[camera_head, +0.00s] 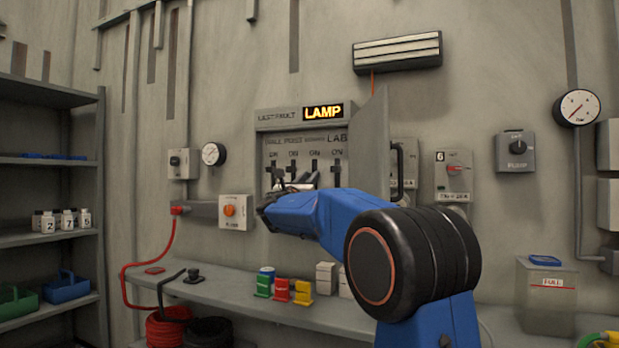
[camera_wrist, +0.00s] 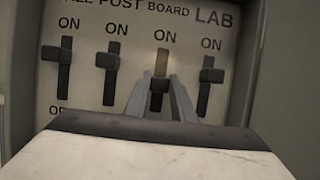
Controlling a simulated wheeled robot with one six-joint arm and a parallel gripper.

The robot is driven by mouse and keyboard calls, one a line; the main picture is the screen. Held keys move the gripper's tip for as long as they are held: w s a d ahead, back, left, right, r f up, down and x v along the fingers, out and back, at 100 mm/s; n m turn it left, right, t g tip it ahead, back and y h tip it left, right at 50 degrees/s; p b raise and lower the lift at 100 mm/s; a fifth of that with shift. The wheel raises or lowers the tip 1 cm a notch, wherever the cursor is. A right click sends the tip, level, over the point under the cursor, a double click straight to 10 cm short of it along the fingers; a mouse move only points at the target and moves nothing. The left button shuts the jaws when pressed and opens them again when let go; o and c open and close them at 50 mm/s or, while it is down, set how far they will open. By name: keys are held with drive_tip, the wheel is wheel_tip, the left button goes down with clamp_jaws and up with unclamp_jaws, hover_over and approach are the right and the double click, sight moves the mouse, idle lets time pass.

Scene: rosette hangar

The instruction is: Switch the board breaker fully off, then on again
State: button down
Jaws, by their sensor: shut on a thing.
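The breaker panel (camera_head: 262,150) is on the wall in the head view, with its door open to the right. The wrist view shows a row of black levers in vertical slots. The board breaker lever (camera_wrist: 159,86), under the BOARD label, is between the fingers of my gripper (camera_wrist: 159,79). My gripper is shut on it. Its crossbar sits lower in its slot than the neighbours' crossbars, around the middle. The POST lever (camera_wrist: 109,60) and LAB lever (camera_wrist: 211,75) are up towards ON. In the head view my gripper (camera_head: 292,184) reaches the panel's lower part.
The open panel door (camera_head: 369,140) stands close to the right of my gripper. A lit sign (camera_head: 323,112) above the panel reads LAMP. An orange-knob box (camera_head: 235,211) is at left, and a shelf (camera_head: 240,302) with small coloured items runs below.

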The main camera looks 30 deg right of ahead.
drive_tip(key=shift+f, duration=0.95)
drive_tip(key=c, duration=1.5)
unclamp_jaws()
drive_tip(key=v, duration=1.7)
drive_tip(key=shift+s+a+f, duration=0.1)
drive_tip(key=shift+a+f, duration=0.05)
